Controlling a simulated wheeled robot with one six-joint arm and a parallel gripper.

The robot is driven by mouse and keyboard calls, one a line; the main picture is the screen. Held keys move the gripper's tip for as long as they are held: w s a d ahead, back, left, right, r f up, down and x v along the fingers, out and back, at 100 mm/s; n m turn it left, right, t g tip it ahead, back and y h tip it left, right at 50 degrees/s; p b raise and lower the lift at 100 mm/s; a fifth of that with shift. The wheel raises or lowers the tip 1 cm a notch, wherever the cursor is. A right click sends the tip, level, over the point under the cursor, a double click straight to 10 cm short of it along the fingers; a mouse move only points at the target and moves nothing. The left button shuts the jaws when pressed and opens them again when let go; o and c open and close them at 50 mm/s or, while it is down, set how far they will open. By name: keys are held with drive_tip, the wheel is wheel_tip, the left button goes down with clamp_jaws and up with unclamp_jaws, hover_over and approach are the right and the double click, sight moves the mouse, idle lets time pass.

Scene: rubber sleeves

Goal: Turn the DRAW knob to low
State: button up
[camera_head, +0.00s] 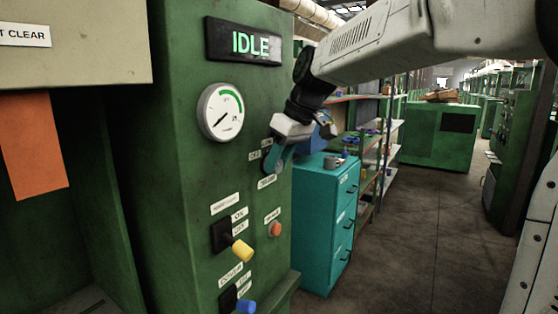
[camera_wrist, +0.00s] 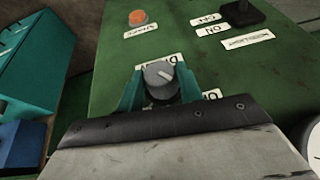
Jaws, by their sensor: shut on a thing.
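The DRAW knob (camera_wrist: 160,80) is a grey round knob with a pale pointer line, on the green machine panel (camera_head: 165,130). In the wrist view it sits between the two teal fingers of my gripper (camera_wrist: 161,90), which are shut on it. The panel's writing is upside down there, and the pointer line slants towards the lower right of the picture. The DRAW label (camera_wrist: 160,60) is partly covered by the knob. In the head view my gripper (camera_head: 275,158) reaches the panel from the right and hides most of the knob. Small white position labels (camera_head: 254,155) show beside it.
A gauge (camera_head: 221,112) and a display reading IDLE (camera_head: 243,43) are above left. Below are a yellow-handled switch (camera_head: 241,249), an orange button (camera_head: 275,229) and a blue-handled switch (camera_head: 245,306). A teal drawer cabinet (camera_head: 315,220) stands close right; the aisle floor beyond is clear.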

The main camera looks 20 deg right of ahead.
drive_tip(key=y, duration=0.1)
drive_tip(key=g+y, duration=0.2)
drive_tip(key=shift+w+d+m, duration=0.25)
drive_tip(key=shift+d+m, duration=0.05)
drive_tip(key=shift+m, duration=0.1)
drive_tip(key=shift+d+f+m+g+y, duration=0.15)
drive_tip(key=shift+m+g+y, duration=0.25)
drive_tip(key=shift+g+y, duration=0.85)
drive_tip(key=shift+t+y, duration=0.35)
drive_tip(key=shift+y, duration=0.1)
drive_tip(key=o, duration=1)
drive_tip(key=v, duration=0.7)
drive_tip(key=shift+w+d+r, duration=0.15)
drive_tip(key=shift+d+r, duration=0.1)
drive_tip(key=shift+d, duration=0.05)
